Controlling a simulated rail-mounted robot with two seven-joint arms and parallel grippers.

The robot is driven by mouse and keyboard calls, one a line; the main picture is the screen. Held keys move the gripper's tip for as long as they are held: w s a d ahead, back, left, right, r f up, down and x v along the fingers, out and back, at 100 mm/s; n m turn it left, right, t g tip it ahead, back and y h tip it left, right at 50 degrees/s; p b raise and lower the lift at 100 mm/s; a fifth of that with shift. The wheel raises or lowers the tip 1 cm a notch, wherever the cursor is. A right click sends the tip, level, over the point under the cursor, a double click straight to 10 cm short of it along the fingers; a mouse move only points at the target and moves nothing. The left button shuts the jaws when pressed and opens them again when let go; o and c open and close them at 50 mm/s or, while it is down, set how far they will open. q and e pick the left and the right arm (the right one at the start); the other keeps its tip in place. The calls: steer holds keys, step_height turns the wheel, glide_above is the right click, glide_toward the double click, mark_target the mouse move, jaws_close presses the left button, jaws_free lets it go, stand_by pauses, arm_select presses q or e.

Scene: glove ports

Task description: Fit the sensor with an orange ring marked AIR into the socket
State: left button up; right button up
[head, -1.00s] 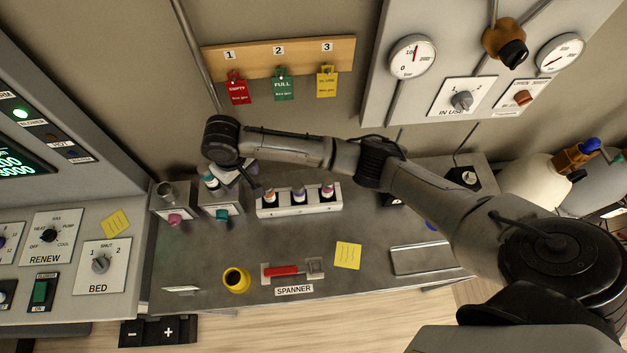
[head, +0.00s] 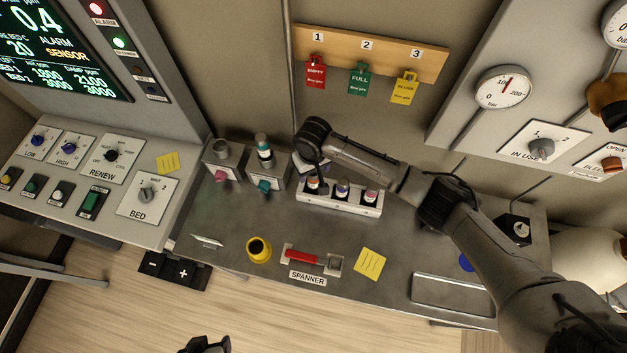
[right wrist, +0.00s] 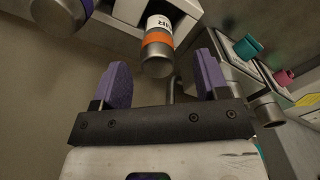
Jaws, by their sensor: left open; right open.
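The sensor with an orange ring marked AIR (right wrist: 157,40) stands in the left place of the white rack (head: 340,207); in the head view it shows at the rack's left end (head: 312,186). My right gripper (right wrist: 153,85) is open, its purple fingers spread either side of the sensor's near end, not closed on it. In the head view my right gripper (head: 311,166) is partly hidden behind its wrist, by the rack. A grey, empty-looking socket (head: 222,149) tops the box with the pink knob. My left gripper (head: 205,345) is open at the bottom edge, far from the bench things.
Two other sensors, one purple-banded (head: 342,188) and one reddish (head: 370,197), stand in the rack. A teal-banded sensor (head: 264,150) stands on the box with the teal knob (head: 264,186). A yellow cup (head: 259,250) and red spanner (head: 302,257) lie in front.

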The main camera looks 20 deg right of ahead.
mark_target(313, 182)
steer(key=shift+d+f, duration=0.1)
steer(key=shift+f, duration=2.45)
steer(key=c, duration=1.1)
